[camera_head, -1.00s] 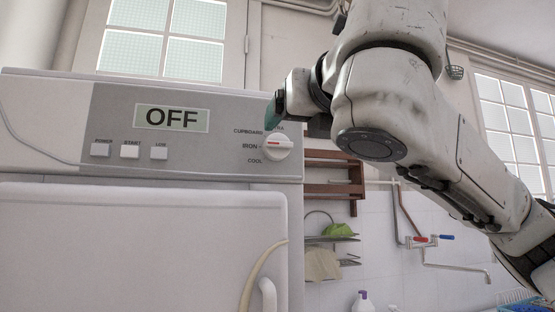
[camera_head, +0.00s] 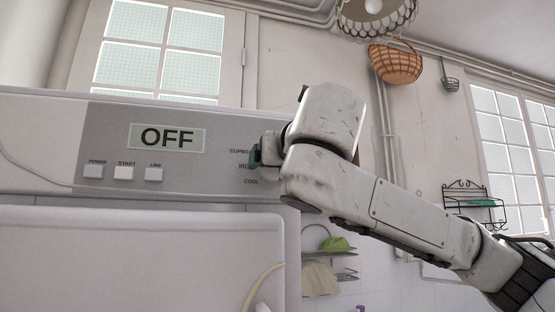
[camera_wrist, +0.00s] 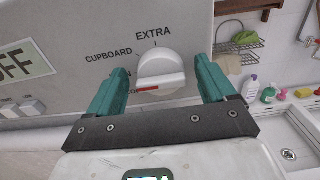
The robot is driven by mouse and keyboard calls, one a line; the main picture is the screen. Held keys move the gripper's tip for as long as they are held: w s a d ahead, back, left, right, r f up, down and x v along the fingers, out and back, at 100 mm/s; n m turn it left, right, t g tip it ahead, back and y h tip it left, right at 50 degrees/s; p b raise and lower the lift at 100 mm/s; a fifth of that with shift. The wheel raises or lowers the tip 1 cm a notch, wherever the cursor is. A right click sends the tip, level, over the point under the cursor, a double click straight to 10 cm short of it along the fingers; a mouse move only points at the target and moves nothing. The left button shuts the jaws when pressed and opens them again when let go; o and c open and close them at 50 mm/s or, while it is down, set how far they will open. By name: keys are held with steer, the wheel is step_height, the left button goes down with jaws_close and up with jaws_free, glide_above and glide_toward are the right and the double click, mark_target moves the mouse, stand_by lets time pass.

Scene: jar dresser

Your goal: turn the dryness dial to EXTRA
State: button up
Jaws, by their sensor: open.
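The dryness dial (camera_wrist: 160,70) is a round white knob with a raised bar and a red mark at the bar's left end. In the wrist view the mark points left and slightly down, below the CUPBOARD label; EXTRA is printed above the knob. My gripper (camera_wrist: 161,66) is open, with one teal finger on each side of the dial; I cannot tell whether they touch it. The left finger hides part of the lower labels. In the head view my gripper (camera_head: 256,158) is at the right end of the dryer's panel (camera_head: 218,165) and hides the dial.
The display (camera_head: 167,137) reads OFF, above the POWER (camera_head: 93,172), START (camera_head: 124,173) and LINK (camera_head: 153,174) buttons. Right of the dryer are a wall rack (camera_head: 330,250) and, in the wrist view, several bottles beside a sink (camera_wrist: 291,146).

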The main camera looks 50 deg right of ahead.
steer(key=c, duration=1)
steer(key=shift+m, duration=0.3)
steer(key=shift+s+d+f+m+b, duration=0.1)
steer(key=shift+m+b, duration=0.95)
steer(key=shift+m, duration=1.8)
steer(key=shift+d+f+m+b, duration=0.15)
steer(key=shift+m+b, duration=0.85)
steer(key=shift+m, duration=1.9)
steer(key=shift+s+f+m+b, duration=0.1)
steer(key=shift+m+b, duration=0.95)
steer(key=shift+m, duration=1.8)
